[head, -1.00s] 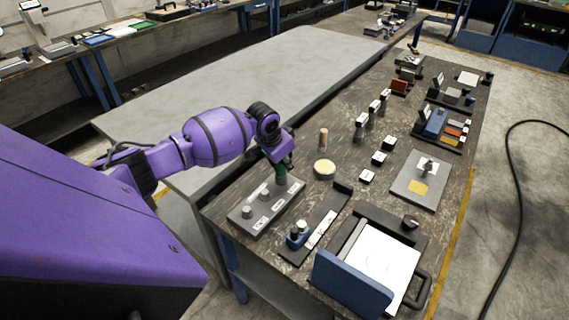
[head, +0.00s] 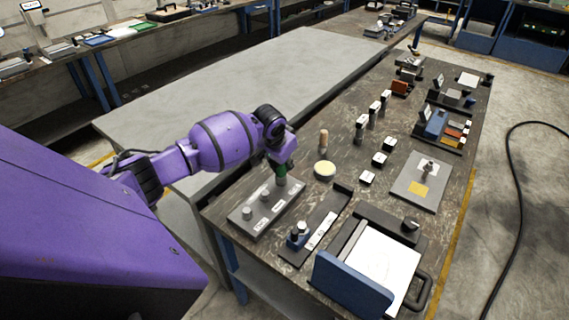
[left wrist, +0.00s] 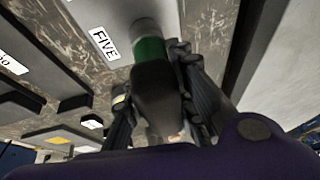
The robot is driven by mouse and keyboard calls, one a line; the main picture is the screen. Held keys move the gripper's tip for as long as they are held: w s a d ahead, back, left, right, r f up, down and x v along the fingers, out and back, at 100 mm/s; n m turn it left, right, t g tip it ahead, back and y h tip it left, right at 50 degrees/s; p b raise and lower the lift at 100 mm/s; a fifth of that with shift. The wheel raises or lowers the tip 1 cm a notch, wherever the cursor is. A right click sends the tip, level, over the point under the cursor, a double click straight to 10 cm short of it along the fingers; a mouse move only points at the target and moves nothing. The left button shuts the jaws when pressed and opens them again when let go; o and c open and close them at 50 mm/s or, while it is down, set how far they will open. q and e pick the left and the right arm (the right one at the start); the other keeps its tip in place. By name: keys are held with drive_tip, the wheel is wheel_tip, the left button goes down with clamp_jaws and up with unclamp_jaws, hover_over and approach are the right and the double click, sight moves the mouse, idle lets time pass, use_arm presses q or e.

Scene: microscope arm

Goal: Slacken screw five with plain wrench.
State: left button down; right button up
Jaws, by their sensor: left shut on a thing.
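My left gripper (head: 283,158) is shut on a dark-handled tool with a green band (head: 281,169), which I take as the plain wrench. It stands near upright at the far right end of the grey screw block (head: 245,222). In the left wrist view the green band (left wrist: 150,50) ends in a grey tip beside the label FIVE (left wrist: 104,43). The tip is at screw five's place and hides the screw; how deeply they engage I cannot tell. Two other grey screws (head: 264,194) stand free on the block. My right gripper is out of view.
A blue-based fixture (head: 298,237) on a dark strip stands in front of the block. A cream round dish (head: 324,168) and a tan upright handle (head: 323,140) are close on the right. A blue-edged case (head: 350,290) fills the near end.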

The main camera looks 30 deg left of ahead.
use_arm(q)
drive_tip(key=shift+r, duration=3.1)
